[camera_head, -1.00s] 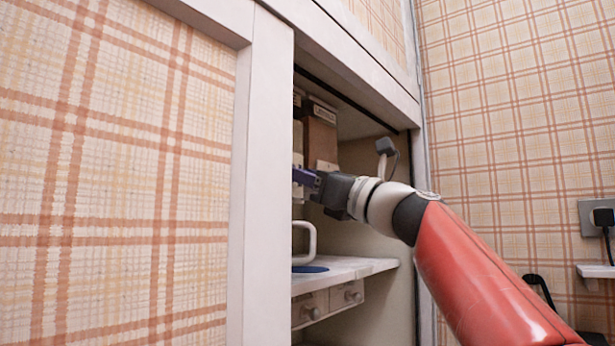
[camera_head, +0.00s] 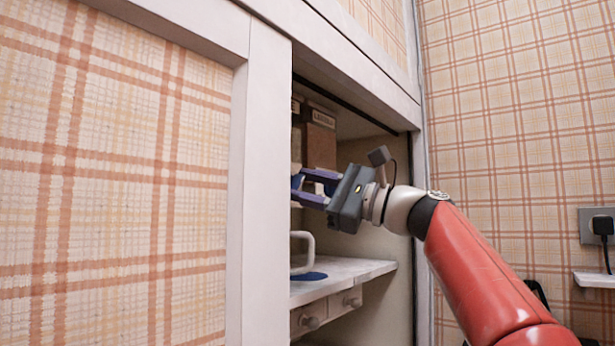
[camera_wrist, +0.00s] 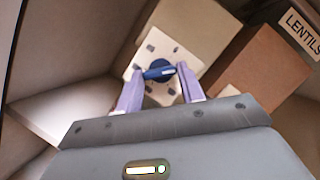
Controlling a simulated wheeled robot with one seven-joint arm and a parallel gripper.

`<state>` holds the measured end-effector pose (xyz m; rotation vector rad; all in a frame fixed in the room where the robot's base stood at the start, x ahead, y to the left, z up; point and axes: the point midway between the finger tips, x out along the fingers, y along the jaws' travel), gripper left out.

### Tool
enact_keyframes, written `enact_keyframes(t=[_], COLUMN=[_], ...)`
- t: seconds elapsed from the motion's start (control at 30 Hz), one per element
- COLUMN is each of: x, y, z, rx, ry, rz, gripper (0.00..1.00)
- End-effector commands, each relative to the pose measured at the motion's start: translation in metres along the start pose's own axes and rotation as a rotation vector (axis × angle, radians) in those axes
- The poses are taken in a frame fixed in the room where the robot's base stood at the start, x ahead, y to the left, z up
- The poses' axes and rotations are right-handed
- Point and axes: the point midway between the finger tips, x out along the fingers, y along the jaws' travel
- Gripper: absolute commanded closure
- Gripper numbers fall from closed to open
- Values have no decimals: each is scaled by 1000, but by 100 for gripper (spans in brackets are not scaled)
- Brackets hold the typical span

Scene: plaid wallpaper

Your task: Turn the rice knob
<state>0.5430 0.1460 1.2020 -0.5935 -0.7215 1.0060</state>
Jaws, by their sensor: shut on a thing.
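A round blue knob (camera_wrist: 160,72) sits on a pale square plate (camera_wrist: 170,50) with dark marks around the knob. The plate is on the front of a beige box dispenser inside the cupboard. My gripper (camera_wrist: 161,76) has its purple fingers on either side of the knob's raised blue bar, shut on it. In the head view my gripper (camera_head: 300,190) reaches into the cupboard opening, and its fingertips are partly hidden by the white door frame. No rice label is readable in either view.
A brown box labelled LENTILS (camera_wrist: 258,68) stands right beside the dispenser; it also shows in the head view (camera_head: 320,143). Below are a pale shelf (camera_head: 345,272), a white handle-shaped thing (camera_head: 309,248) and small drawers (camera_head: 338,305). The door frame (camera_head: 262,180) is close on the left.

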Motion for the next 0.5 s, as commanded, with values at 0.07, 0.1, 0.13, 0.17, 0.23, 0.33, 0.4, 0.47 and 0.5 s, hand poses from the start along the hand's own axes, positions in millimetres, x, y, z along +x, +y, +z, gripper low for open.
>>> enact_keyframes(t=[0.07,0.1,0.13,0.17,0.23,0.33,0.4,0.47,0.5], x=[1,1,1,1,1,1,1,1,1], y=[-4,-4,-5,-5,-6,-6,-6,-6,-6], z=[2,2,2,2,2,2,2,2,2], rx=[-66,-101,-128,-154,-214,-302,-360,-408,-439], ry=[1,0,0,1,1,0,0,0,0], rz=[29,44,55,66,91,127,151,171,183], gripper=[85,85,85,85,85,85,85,85,85])
